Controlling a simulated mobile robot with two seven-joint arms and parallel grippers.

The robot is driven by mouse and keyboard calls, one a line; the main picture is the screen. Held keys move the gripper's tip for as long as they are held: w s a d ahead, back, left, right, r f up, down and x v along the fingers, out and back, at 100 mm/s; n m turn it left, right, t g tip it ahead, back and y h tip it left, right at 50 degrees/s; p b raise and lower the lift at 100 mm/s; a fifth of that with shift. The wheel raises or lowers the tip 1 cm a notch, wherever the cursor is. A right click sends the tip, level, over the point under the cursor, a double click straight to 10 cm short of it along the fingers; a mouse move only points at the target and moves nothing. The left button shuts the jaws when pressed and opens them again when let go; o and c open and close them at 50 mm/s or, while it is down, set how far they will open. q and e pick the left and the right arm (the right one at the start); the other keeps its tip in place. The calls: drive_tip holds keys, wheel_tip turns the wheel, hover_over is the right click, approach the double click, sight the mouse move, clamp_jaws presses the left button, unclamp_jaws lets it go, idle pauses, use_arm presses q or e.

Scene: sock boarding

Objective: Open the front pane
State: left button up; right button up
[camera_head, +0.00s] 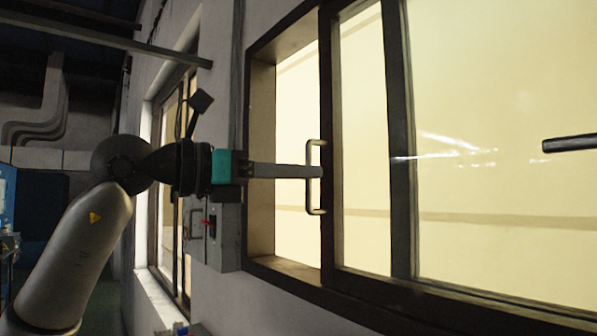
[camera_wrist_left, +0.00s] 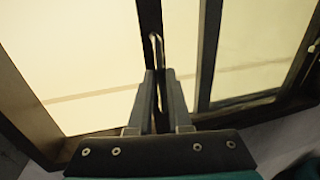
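The front pane (camera_head: 368,130) is a glass sliding pane in a dark frame, with a metal bar handle (camera_head: 316,211) on its left upright. My left gripper (camera_head: 321,171) reaches in from the left, its fingers level, and its tips overlap the middle of the handle. In the left wrist view the handle (camera_wrist_left: 154,46) shows just beyond and between the two fingertips (camera_wrist_left: 160,75). A narrow gap shows between the fingers; whether they press on the bar is unclear. A dark bar (camera_head: 572,143) enters at the right edge, perhaps part of my right gripper.
The dark window frame (camera_head: 262,160) stands around the panes, with a deep reveal left of the handle. A grey wall box (camera_head: 224,235) with a red switch is below my left wrist. Another window (camera_head: 168,190) lies farther left along the wall.

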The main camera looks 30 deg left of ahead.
use_arm(q)
drive_tip(key=shift+o, duration=1.8)
use_arm(e)
drive_tip(key=shift+d, duration=0.2)
drive_tip(key=shift+d, duration=0.15)
use_arm(q)
drive_tip(key=b+v, duration=0.5)
drive_tip(key=v, duration=1)
use_arm(e)
drive_tip(key=shift+w+f, duration=0.1)
drive_tip(key=shift+f, duration=2.6)
use_arm(q)
drive_tip(key=shift+a, duration=0.1)
